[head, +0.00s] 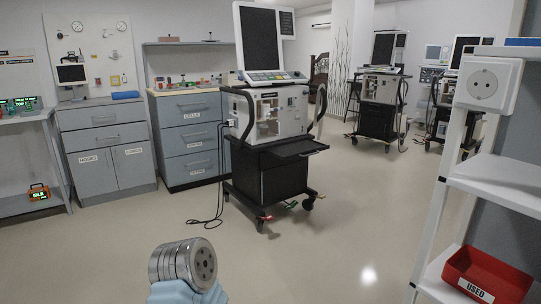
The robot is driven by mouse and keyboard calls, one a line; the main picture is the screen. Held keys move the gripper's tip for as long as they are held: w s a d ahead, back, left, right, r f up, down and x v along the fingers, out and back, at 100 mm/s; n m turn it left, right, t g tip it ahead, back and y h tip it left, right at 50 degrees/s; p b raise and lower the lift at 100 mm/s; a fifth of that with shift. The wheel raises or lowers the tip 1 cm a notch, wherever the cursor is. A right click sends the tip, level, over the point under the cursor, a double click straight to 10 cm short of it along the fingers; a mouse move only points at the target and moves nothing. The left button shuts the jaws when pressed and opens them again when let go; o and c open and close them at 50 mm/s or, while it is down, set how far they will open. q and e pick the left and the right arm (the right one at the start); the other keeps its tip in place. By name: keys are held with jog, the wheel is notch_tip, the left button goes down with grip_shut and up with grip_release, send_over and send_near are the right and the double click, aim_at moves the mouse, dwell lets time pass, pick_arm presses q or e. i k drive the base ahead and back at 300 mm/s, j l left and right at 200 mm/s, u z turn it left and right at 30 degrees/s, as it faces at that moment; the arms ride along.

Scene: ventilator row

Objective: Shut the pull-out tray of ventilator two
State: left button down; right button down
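The nearest ventilator (270,118) stands on a black wheeled cart in the middle of the room, with a tilted screen on top. Its dark pull-out tray (300,148) sticks out at the front right, below the white body. Two more ventilators stand farther back on the right, one near the pillar (380,90) and one partly behind the shelf (443,98). No number is readable on any of them, so I cannot tell which is ventilator two. A metal joint of my own arm shows at the bottom; no gripper fingers are visible.
Grey drawer cabinets (187,140) stand left of the near ventilator. A black cable (213,205) trails on the floor beside its cart. A white shelf rack (495,182) with a red bin (486,282) stands close on the right. The floor (335,235) between is clear.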

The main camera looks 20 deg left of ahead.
aim_at(309, 147)
jog(key=i+j+u, duration=0.6)
jog(key=i+u, duration=0.2)
jog(key=i+j+u, duration=0.1)
jog(key=i+u, duration=0.25)
jog(key=i, duration=0.05)
